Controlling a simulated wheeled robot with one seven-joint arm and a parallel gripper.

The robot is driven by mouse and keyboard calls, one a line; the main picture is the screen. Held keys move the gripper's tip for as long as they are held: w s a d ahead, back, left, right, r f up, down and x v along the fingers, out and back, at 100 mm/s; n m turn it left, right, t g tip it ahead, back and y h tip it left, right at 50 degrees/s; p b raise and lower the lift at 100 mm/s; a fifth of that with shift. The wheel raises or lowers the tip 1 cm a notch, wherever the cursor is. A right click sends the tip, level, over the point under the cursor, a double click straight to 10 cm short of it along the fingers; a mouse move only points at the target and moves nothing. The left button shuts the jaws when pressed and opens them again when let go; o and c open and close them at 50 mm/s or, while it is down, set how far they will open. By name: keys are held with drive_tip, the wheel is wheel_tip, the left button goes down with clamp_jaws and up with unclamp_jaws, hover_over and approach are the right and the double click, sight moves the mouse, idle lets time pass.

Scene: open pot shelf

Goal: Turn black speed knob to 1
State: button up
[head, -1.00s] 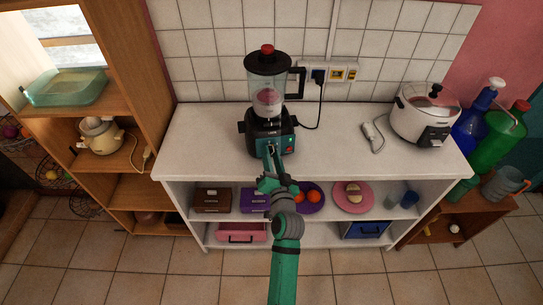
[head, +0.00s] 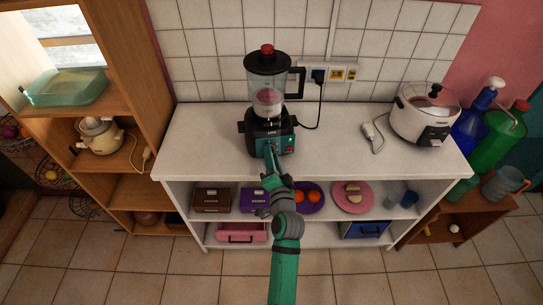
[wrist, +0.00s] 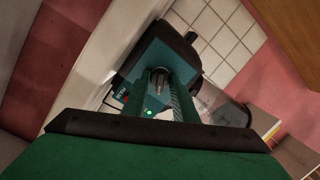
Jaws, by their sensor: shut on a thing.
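The blender (head: 268,100) stands upright on the white counter, with a black lid, a red cap and a teal and black base. In the wrist view its teal base front (wrist: 150,65) faces me, rolled in the picture. The black speed knob (wrist: 158,78) sits on that front between my two fingers. My gripper (head: 271,150) reaches the base front and is shut on the knob; it also shows in the wrist view (wrist: 160,90). In the head view the fingers hide most of the knob. The knob's number marks are too small to read. A green light glows below the knob in the wrist view.
A white rice cooker (head: 423,115) and a loose plug (head: 370,131) are at the right. The blender's black cord runs to wall sockets (head: 336,74). Fruit and boxes fill the shelf below.

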drive_tip(key=o, duration=1)
drive_tip(key=shift+o, duration=0.2)
drive_tip(key=s+d, duration=0.2)
drive_tip(key=s, duration=0.8)
drive_tip(key=shift+s, duration=0.35)
